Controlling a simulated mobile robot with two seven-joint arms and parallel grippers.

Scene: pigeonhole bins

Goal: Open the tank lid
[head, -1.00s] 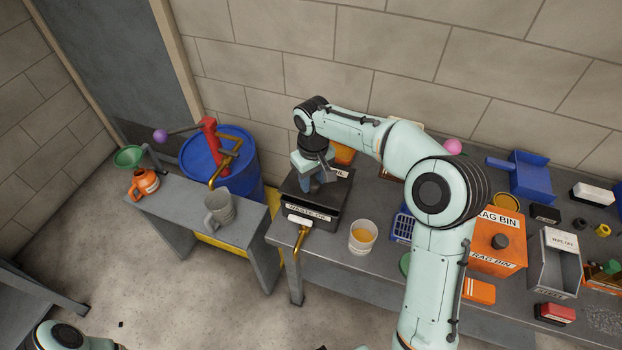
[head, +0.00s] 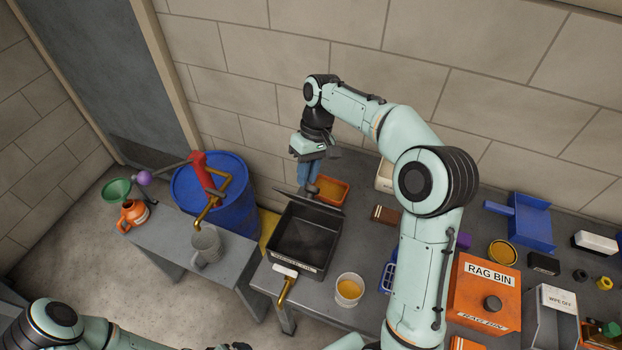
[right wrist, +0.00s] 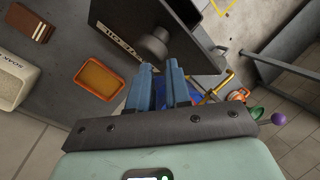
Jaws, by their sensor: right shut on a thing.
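The tank (head: 322,258) is a black box on the bench in the head view, and its dark interior shows from above. Its lid (head: 325,202) stands raised at the back edge of the tank, seen almost edge-on. In the right wrist view the lid (right wrist: 192,28) is a dark plate with a white label and a round knob (right wrist: 155,48). My right gripper (head: 308,186) is behind the tank with its blue fingers shut on the lid's knob; the fingers (right wrist: 160,68) also show in the right wrist view. My left gripper is not visible; only part of the left arm shows at bottom left.
An orange tray (head: 332,191) lies behind the tank. A white-handled brass tap (head: 285,285) sticks out in front. A cup of yellow liquid (head: 349,290) and the orange rag bin (head: 482,300) stand to the right. A blue drum (head: 235,190) and grey jug (head: 207,246) are left.

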